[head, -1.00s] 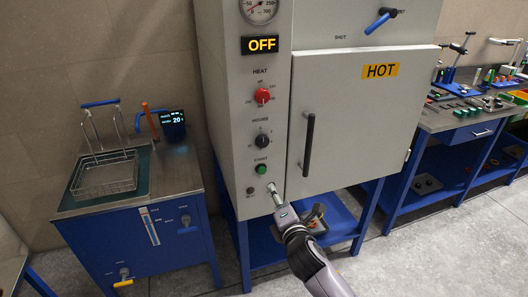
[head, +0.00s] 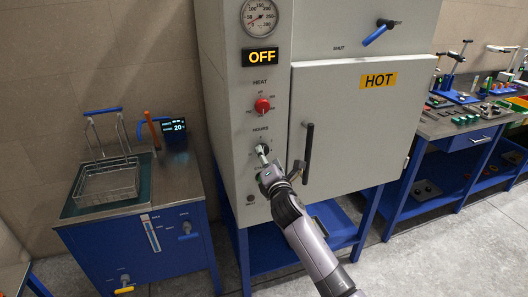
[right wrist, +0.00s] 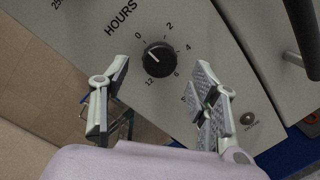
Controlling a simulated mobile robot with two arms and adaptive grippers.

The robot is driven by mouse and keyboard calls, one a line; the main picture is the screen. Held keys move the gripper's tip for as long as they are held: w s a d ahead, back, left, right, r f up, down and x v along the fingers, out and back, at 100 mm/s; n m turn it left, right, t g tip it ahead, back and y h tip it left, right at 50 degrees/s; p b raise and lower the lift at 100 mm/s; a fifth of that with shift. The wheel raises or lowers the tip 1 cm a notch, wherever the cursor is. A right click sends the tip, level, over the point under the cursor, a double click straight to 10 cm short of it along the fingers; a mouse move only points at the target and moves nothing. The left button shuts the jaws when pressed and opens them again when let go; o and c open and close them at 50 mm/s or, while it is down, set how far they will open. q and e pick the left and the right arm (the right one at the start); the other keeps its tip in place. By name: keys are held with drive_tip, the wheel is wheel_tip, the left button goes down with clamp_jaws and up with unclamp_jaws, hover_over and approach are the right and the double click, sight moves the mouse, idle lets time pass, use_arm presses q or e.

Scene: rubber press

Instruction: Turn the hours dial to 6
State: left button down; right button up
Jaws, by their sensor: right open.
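The hours dial (head: 264,146) is a round black knob on the oven's grey front panel, below the red heat dial. In the right wrist view the hours dial (right wrist: 159,59) shows a pale mark at its upper left, roughly toward the 0; the 6 is at its lower right. My right gripper (head: 262,153) is in front of the dial and partly covers it. In the wrist view its fingers are open, one on either side of the dial, and no grip on it shows. My left gripper is out of view.
The oven door handle (head: 308,154) stands out just right of my right gripper. The red heat dial (head: 262,105) is above. The start button is hidden in the head view. A blue bench with a wire basket (head: 108,184) is at left.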

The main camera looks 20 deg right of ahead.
drive_tip(key=shift+w+d, duration=0.1)
drive_tip(key=shift+w, duration=1.95)
drive_tip(key=shift+c, duration=0.5)
drive_tip(key=c, duration=1)
